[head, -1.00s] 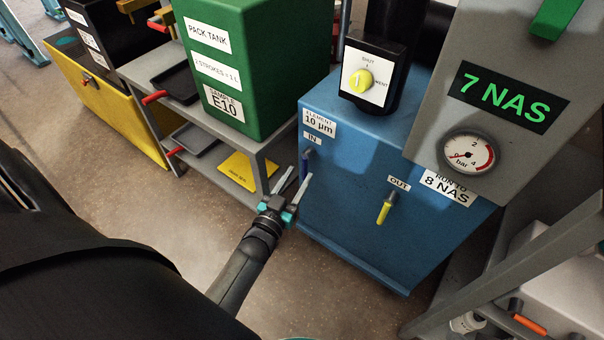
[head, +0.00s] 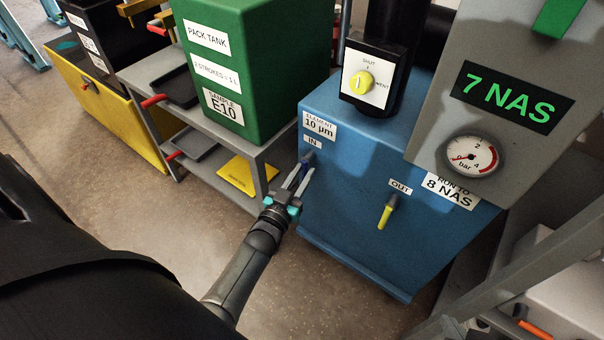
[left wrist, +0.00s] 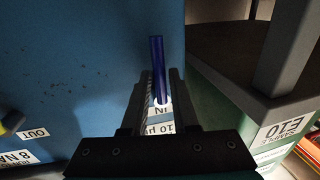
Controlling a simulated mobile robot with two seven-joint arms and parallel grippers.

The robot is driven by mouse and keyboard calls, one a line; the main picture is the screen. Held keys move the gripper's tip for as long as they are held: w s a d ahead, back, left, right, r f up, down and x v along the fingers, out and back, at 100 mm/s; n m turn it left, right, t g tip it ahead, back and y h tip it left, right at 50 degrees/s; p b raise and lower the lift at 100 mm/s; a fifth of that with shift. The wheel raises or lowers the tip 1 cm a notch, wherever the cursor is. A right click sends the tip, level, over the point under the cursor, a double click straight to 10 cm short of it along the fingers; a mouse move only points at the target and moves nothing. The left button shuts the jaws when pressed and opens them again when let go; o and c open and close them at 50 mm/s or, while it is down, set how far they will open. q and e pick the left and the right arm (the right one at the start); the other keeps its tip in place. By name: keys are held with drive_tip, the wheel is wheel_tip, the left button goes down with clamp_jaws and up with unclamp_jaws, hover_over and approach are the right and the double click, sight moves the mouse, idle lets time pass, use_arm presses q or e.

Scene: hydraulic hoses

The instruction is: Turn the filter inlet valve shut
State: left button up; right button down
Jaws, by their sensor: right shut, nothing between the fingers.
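A yellow knob (head: 362,82) sits on a white dial plate in a black housing on top of the blue filter box (head: 340,200). The plate reads SHUT at the top and has a partly covered word ending in MENT at the right. The knob's white bar looks near upright. A dark blue stub (head: 305,165) sticks out under the IN label; it also shows in the left wrist view (left wrist: 158,65). My left gripper (head: 298,178) is open, its fingers either side of this stub with small gaps visible. My right gripper is not in view.
A yellow-tipped stub (head: 387,213) hangs under the OUT label. A green pack tank (head: 265,60) stands on a grey shelf at the left. A grey panel with a gauge (head: 470,156) overhangs the box at the right. The floor in front is clear.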

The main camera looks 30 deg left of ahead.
use_arm(q)
clamp_jaws()
idle(1.0)
